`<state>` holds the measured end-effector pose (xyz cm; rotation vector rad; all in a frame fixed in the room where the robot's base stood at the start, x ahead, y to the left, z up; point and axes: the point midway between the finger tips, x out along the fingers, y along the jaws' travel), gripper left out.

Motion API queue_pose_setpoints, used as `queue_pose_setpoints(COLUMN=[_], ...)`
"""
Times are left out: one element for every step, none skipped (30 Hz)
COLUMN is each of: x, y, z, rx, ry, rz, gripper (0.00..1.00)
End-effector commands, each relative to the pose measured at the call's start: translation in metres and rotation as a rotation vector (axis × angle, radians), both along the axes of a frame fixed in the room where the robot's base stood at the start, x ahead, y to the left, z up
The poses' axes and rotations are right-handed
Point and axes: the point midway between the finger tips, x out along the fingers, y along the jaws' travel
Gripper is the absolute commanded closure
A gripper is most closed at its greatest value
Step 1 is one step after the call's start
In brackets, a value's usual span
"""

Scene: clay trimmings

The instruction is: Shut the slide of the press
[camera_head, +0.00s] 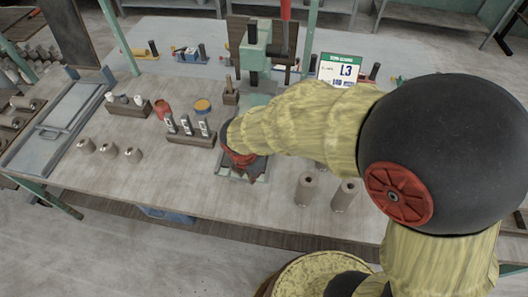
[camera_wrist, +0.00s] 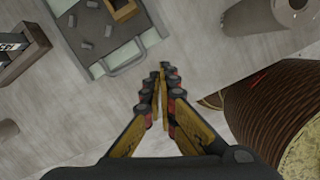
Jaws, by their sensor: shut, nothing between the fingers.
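The green press (camera_head: 258,45) stands at the back middle of the bench, its lower part partly hidden by my arm. Its grey slide (camera_head: 222,172) shows at the front, around and below my gripper (camera_head: 252,178). In the wrist view the slide (camera_wrist: 92,62) lies at the upper left, with a bar handle (camera_wrist: 128,66) on its near edge. Several grey pieces (camera_wrist: 92,4) and part of an orange-brown box (camera_wrist: 124,10) show on it. My gripper (camera_wrist: 162,72) is shut and empty, its tips just right of the handle and seemingly apart from it.
A rack of labelled blocks (camera_head: 190,138) stands left of the slide. Two tall clay cylinders (camera_head: 305,188) stand to the right. A yellow-topped round drum (camera_head: 312,272) is below the bench front.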

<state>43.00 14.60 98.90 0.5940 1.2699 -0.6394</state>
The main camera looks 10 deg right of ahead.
Motion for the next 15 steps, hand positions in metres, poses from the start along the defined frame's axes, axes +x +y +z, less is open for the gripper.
queue_pose_setpoints(x=[0.006,0.009,0.012,0.014,0.015,0.016,0.016,0.017,0.017,0.017,0.017,0.017,0.017,0.018,0.018], y=[0.002,0.004,0.005,0.006,0.006,0.007,0.007,0.007,0.008,0.008,0.008,0.008,0.007,0.007,0.007], z=[0.003,0.004,0.005,0.006,0.006,0.006,0.006,0.006,0.006,0.006,0.006,0.005,0.003,0.001,-0.002], rx=[-0.009,-0.016,-0.025,-0.031,-0.039,-0.046,-0.051,-0.055,-0.06,-0.063,-0.066,-0.069,-0.069,-0.07,-0.071], ry=[-0.008,-0.013,-0.015,-0.017,-0.016,-0.015,-0.015,-0.014,-0.012,-0.012,-0.011,-0.009,-0.008,-0.007,-0.007], rz=[0.082,0.133,0.197,0.242,0.282,0.329,0.358,0.385,0.414,0.431,0.444,0.456,0.46,0.462,0.464], gripper=[1.0,1.0,1.0,1.0,1.0,1.0,1.0,1.0,1.0,1.0,1.0,1.0,1.0,1.0,1.0])
